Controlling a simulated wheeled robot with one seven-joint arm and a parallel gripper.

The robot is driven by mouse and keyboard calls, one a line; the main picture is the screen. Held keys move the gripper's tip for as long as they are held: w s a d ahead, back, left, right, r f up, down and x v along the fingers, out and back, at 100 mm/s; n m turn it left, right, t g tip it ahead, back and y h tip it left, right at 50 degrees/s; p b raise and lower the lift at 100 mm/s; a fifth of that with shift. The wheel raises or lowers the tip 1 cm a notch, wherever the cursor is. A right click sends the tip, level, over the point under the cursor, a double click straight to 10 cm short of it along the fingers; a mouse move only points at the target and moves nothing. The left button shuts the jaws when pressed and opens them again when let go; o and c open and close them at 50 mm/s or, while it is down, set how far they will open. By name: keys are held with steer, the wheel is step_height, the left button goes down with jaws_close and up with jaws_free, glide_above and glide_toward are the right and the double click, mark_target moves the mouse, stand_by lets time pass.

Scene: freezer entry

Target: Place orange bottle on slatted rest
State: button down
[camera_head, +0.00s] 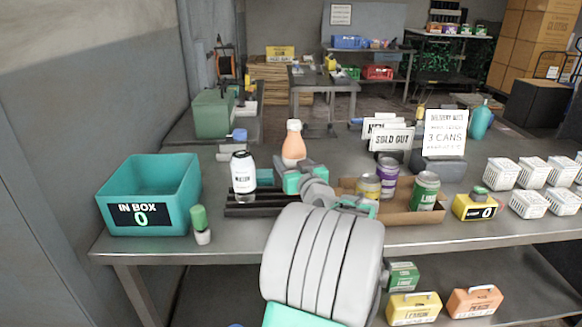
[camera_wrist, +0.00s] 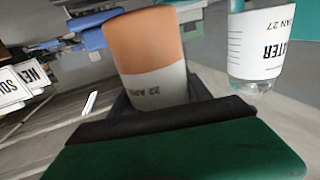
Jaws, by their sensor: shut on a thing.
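The orange bottle (camera_head: 293,145) has a pale cap and stands roughly upright in my gripper (camera_head: 293,172). In the wrist view the orange bottle (camera_wrist: 145,45) shows a pale band with upside-down date print, between the dark fingers of my gripper (camera_wrist: 160,95). The black slatted rest (camera_head: 262,210) lies on the table just left of and below my gripper. A white-labelled bottle (camera_head: 243,177) stands on its left part, and this bottle also shows in the wrist view (camera_wrist: 256,45). My arm hides the right end of the rest and the held bottle's base.
A teal in box (camera_head: 112,208) and a small green-capped bottle (camera_head: 201,226) stand left of the rest. A cardboard tray (camera_head: 408,208) with cans is close on the right. Signs (camera_head: 393,139) stand behind it. Bare table lies in front of the rest.

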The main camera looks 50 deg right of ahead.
steer(key=shift+s+d+f, duration=0.1)
steer(key=shift+f, duration=0.8)
steer(key=shift+f, duration=0.15)
steer(key=shift+c, duration=2.3)
jaws_free()
steer(key=shift+f, duration=0.1)
steer(key=shift+r, duration=0.25)
steer(key=b+v, duration=0.1)
steer(key=v, duration=1.1)
steer(key=shift+b, duration=0.4)
